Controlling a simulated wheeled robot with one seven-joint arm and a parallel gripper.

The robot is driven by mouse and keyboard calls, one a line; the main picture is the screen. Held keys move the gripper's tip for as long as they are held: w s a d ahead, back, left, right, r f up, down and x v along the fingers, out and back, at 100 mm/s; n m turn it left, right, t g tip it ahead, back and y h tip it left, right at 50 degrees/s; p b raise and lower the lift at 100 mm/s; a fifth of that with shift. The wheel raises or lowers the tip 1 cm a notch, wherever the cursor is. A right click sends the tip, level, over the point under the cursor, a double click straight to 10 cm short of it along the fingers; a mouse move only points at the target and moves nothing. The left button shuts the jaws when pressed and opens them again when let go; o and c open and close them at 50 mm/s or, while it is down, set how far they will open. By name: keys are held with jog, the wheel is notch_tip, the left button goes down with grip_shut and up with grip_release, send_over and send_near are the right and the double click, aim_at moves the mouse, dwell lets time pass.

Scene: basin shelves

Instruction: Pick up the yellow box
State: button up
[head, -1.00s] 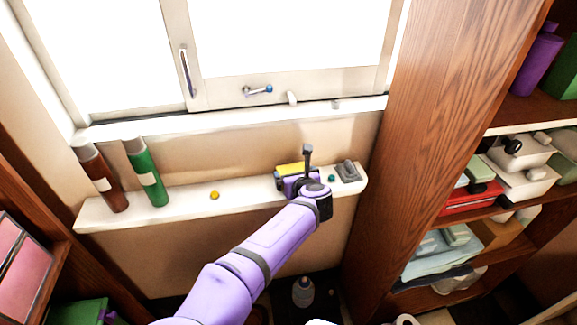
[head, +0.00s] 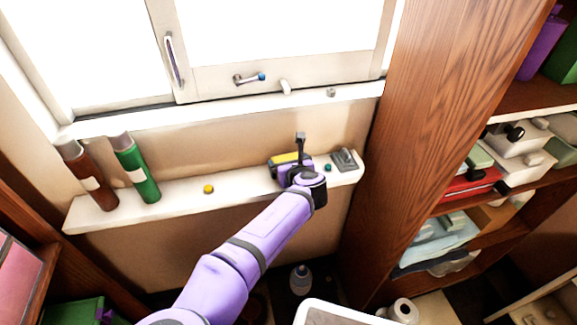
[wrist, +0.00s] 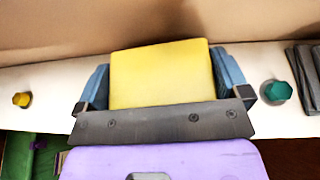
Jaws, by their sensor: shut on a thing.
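The yellow box (head: 286,158) is on the white ledge below the window, toward its right end. In the wrist view the yellow box (wrist: 162,75) sits between the two blue fingers of my gripper (wrist: 165,82), one finger against each side. My gripper (head: 290,165) is shut on it. The box's near lower part is hidden behind the gripper's dark plate in the wrist view. In the head view my wrist covers part of the box. I cannot tell whether the box touches the ledge.
The ledge (head: 235,185) also holds a yellow knob (head: 208,189), a teal knob (head: 328,168) and a grey item (head: 344,160) close to my gripper. A brown bottle (head: 88,175) and a green bottle (head: 136,170) stand at left. A wooden shelf panel (head: 425,110) rises at right.

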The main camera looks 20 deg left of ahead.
dwell(0.3)
jog(key=shift+r, duration=2)
